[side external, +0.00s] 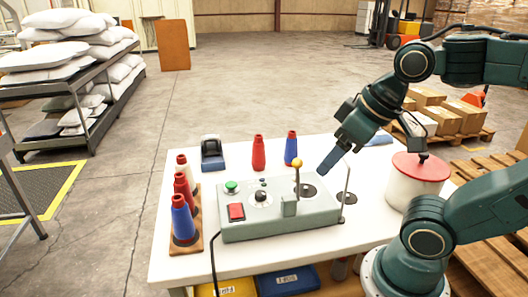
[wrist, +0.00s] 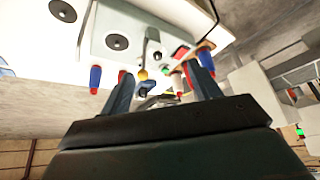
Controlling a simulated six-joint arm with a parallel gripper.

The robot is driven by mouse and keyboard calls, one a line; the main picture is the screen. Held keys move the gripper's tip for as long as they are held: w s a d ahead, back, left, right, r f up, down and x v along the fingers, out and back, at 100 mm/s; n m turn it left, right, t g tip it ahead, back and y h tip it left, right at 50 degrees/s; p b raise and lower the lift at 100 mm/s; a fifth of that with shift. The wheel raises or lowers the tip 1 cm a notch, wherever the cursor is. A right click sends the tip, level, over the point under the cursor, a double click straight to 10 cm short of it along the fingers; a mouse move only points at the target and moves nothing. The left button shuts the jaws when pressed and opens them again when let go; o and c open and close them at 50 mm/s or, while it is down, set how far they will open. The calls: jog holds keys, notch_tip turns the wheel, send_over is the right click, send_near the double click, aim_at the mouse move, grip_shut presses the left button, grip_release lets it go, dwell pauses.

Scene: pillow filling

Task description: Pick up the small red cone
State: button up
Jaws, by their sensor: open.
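A plain red cone (side external: 259,153) stands upright on the white table behind the control box. A blue cone with a red top (side external: 291,148) stands just right of it. Another red cone (side external: 184,188) sits in the wooden rack at the table's left, between a blue cone (side external: 183,222) and a pale-topped cone (side external: 182,166). My gripper (side external: 328,170) is above the right end of the control box, apart from every cone. In the wrist view my gripper (wrist: 161,76) has its fingers spread with nothing held. A red cone (wrist: 122,76) shows there, partly hidden by the left finger.
The grey control box (side external: 275,217) has a yellow-knobbed lever (side external: 298,164) and a thin upright rod (side external: 346,182) beside it. A white pot with a red lid (side external: 418,190) stands right. A tape dispenser (side external: 212,153) stands at the back left.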

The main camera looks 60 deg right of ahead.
jog(key=w+d+r+m+g, duration=0.25)
jog(key=w+r+m, duration=0.25)
jog(key=w, duration=0.5)
jog(key=m+g, duration=0.3)
jog(key=m, duration=0.9)
send_over(259, 136)
notch_tip(259, 136, down, 8)
jog(key=shift+w+d+f+m, duration=0.1)
jog(key=shift+w+m, duration=0.2)
jog(key=shift+m, duration=0.1)
jog(key=shift+f, duration=4.3)
jog(key=shift+f, duration=0.1)
jog(key=shift+s+f, duration=0.15)
jog(key=shift+f, duration=2.35)
